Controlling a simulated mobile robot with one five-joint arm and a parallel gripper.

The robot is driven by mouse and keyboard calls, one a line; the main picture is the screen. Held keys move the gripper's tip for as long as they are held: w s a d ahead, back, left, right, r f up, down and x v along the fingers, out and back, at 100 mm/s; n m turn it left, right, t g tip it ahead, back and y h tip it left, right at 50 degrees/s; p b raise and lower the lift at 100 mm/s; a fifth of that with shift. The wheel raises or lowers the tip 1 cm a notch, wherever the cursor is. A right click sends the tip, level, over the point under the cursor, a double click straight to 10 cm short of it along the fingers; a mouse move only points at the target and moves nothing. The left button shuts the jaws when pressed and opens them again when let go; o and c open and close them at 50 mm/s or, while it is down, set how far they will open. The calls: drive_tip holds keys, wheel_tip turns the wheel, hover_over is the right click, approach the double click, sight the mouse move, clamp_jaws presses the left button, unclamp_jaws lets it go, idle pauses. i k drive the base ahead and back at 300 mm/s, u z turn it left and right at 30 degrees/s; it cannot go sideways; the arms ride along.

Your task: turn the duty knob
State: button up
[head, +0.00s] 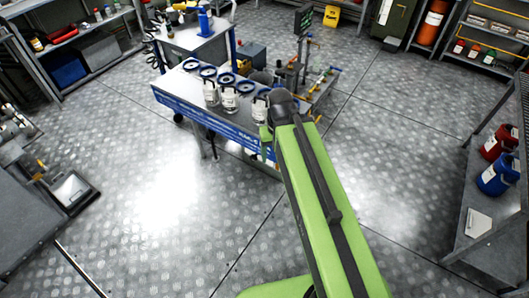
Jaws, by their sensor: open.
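The duty knob cannot be made out in the head view. A dark panel (303,21) on a post rises at the bench's right end, too small to read. My green arm (325,215) reaches up from the bottom right, its dark elbow or wrist joint (283,103) in front of the bench's right part. A small green part (266,133) shows beside that joint. The jaws cannot be seen; they are hidden behind the arm or out of frame.
A second blue-framed bench (194,36) stands behind. Shelving (88,28) is at the upper left. A grey side table (488,225) with red (497,143) and blue (494,177) containers is at the right. The metal floor (165,200) is clear left of my arm.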

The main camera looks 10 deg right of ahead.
sight(253, 158)
drive_tip(key=u, duration=0.2)
drive_tip(key=k, duration=1.05)
drive_tip(key=u, duration=1.3)
drive_tip(key=i, duration=1.1)
